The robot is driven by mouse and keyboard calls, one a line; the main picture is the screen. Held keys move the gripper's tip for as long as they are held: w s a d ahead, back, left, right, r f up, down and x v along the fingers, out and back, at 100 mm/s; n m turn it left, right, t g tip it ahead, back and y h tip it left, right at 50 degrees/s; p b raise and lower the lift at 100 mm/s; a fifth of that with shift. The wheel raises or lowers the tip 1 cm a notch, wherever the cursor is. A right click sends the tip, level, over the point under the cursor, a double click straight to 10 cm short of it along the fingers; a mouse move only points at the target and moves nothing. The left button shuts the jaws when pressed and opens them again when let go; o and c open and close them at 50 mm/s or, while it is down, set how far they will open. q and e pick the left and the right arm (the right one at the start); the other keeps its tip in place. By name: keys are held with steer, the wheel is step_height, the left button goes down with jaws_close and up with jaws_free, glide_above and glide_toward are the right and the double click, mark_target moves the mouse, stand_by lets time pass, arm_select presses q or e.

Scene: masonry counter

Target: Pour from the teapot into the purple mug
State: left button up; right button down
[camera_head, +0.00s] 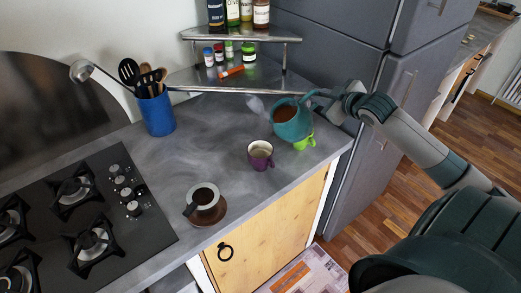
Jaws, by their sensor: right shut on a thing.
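The teal teapot (293,126) is right of the middle of the head view, its top open and brown liquid showing inside. My right gripper (326,98) is shut on the teapot at its right side, by the handle. The teapot looks held above the counter, but its exact height is hard to tell. The purple mug (262,163) stands upright on the counter, left of and nearer than the teapot. Its inside looks pale, with no brown liquid visible. The teapot is not over the mug in the picture. My left gripper is not in view.
A gas hob (145,222), a blue utensil holder (158,118) and a metal shelf (262,86) with jars surround clear grey counter (215,130).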

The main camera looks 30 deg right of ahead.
mark_target(312, 94)
steer(key=shift+w+a+r+n+h+b, duration=0.15)
steer(key=shift+a+r+n+h+b, duration=0.55)
steer(key=shift+a+r+b, duration=0.45)
stand_by(6.8)
